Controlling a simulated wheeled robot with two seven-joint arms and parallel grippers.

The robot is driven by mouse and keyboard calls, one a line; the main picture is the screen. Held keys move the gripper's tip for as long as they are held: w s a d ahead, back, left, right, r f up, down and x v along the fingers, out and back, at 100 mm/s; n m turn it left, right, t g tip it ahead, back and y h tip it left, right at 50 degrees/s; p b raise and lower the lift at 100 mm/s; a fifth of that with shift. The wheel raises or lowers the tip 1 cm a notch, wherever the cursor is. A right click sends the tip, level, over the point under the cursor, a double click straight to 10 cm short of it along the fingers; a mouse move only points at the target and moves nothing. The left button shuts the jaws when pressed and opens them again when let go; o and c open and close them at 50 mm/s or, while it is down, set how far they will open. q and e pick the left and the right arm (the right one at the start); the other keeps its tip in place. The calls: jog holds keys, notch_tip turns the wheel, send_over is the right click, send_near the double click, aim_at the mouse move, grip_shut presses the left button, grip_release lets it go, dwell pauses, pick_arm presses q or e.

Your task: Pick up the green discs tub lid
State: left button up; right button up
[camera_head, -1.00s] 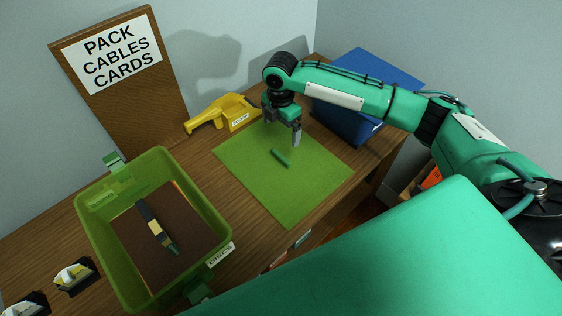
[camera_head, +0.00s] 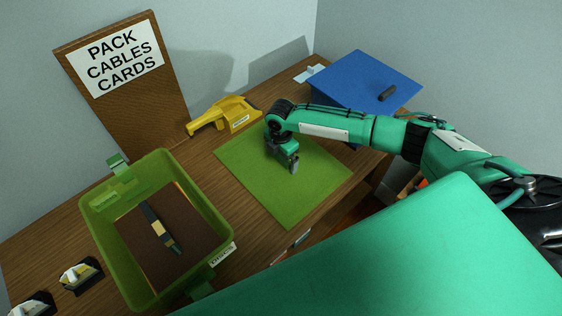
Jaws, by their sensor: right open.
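The green lid (camera_head: 285,203) lies flat on the wooden table, right of the open green discs tub (camera_head: 222,258). The tub has a "DISCS" label on its near right edge. My right gripper (camera_head: 291,167) is open and low over the middle of the lid, pointing down. The lid's small green handle is hidden behind or between its fingers. I cannot tell whether the fingers touch the handle. My left gripper is not in view.
A dark strip (camera_head: 157,226) lies inside the tub. A yellow labelled holder (camera_head: 224,115) stands behind the lid. A blue lid with a dark handle (camera_head: 388,93) is at the back right. A sign board (camera_head: 121,75) stands at the back left. Small items sit at the front left.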

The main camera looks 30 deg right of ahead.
aim_at(281, 157)
jog(key=c, duration=1)
notch_tip(281, 157, up, 20)
jog(key=shift+b, duration=1.1)
